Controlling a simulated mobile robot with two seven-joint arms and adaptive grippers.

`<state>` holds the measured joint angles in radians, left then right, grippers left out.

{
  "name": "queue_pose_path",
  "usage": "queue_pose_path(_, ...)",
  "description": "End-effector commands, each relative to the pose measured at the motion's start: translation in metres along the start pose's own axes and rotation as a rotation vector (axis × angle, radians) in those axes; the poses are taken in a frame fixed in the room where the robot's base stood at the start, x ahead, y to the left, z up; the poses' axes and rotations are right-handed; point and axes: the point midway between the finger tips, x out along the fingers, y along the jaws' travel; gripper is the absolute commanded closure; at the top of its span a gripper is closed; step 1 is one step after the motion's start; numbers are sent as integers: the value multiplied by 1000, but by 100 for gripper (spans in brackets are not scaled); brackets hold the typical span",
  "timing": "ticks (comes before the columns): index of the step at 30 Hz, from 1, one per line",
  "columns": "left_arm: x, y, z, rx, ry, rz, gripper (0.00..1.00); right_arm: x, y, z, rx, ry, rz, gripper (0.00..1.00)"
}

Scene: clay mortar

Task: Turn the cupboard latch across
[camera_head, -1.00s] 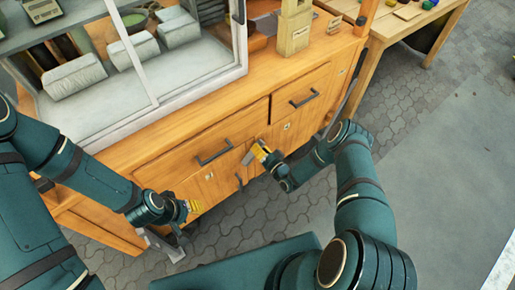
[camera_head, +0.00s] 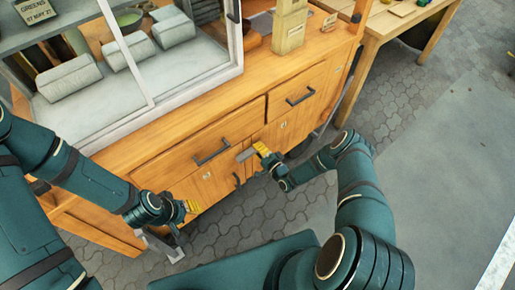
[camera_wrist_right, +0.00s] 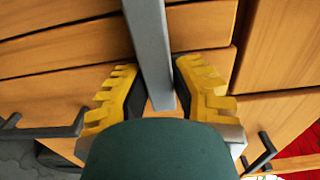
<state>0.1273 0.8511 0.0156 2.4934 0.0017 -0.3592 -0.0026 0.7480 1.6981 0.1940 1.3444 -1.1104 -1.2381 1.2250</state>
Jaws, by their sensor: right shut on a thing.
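The cupboard latch (camera_head: 246,155) is a flat grey metal bar on the wooden cupboard front, below the drawers. In the head view it lies slanted, nearer level than upright. My right gripper (camera_head: 261,149) is at its right end, with yellow fingers. In the right wrist view the latch (camera_wrist_right: 150,45) runs between the two fingers of my right gripper (camera_wrist_right: 153,80), which is shut on it. The latch's pivot is not clear to see. My left gripper (camera_head: 192,206) is apart from the latch, low by the cupboard's left part; its finger gap is too small to tell.
A glass case (camera_head: 150,60) stands on the cupboard top. Paved floor (camera_head: 255,215) in front is clear.

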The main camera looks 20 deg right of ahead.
Motion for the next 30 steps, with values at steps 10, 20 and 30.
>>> queue_pose_path(10,0,0,0,0,0,0,56,1,0,1,33,-2,-2,100)
queue_pose_path(20,0,0,0,0,0,0,56,1,0,1,32,-2,-2,45)
queue_pose_path(30,0,0,0,0,0,0,56,-1,1,0,31,-1,0,45)
